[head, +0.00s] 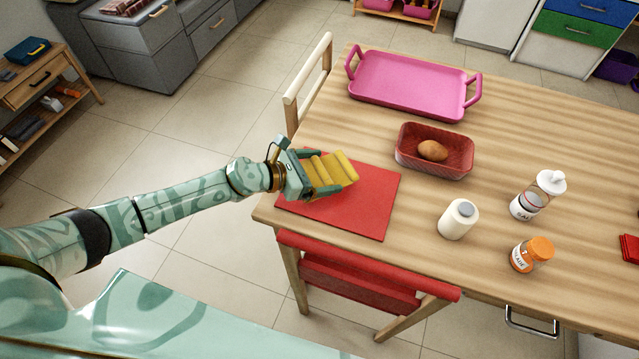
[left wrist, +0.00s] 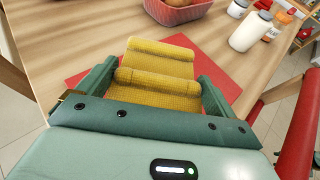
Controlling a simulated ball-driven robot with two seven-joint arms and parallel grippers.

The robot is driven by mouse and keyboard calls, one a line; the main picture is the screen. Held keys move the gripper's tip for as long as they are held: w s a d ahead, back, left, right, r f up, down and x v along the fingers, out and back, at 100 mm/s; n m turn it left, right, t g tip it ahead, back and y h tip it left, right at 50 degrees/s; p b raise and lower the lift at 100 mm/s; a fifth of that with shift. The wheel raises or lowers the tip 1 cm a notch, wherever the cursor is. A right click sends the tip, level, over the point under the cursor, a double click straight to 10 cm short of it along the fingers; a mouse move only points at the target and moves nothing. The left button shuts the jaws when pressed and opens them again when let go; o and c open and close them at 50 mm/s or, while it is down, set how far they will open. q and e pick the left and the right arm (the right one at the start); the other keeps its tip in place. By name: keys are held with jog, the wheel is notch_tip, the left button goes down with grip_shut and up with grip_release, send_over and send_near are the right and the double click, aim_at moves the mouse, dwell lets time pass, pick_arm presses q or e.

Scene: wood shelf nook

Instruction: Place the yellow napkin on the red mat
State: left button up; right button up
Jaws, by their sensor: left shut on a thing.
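The yellow napkin (head: 345,168) is a folded, ribbed cloth. My left gripper (head: 323,176) is shut on it, over the left part of the red mat. The left wrist view also shows the napkin (left wrist: 160,58) between the two green fingers (left wrist: 155,95). The red mat (head: 365,213) lies flat at the table's near left corner, and its edge shows in the left wrist view (left wrist: 226,80). I cannot tell whether the napkin touches the mat. The gripper and napkin hide part of the mat. My right gripper is not in view.
A red basket (head: 407,159) holding a brown potato-like item (head: 433,151) stands right of the mat. A pink tray (head: 410,80) is behind it. A white jar (head: 458,219), a salt shaker (head: 537,196) and an orange-capped bottle (head: 532,254) stand to the right. Chairs (head: 345,275) flank the corner.

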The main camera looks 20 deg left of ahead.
aim_at(318, 179)
pick_arm(q)
jog(key=f+b, duration=0.3)
jog(key=f, duration=0.1)
jog(key=shift+w+a+f, duration=0.1)
jog(key=shift+w+a, duration=0.15)
jog(key=shift+a, duration=0.15)
jog(key=o, duration=0.7)
jog(key=shift+c, duration=0.2)
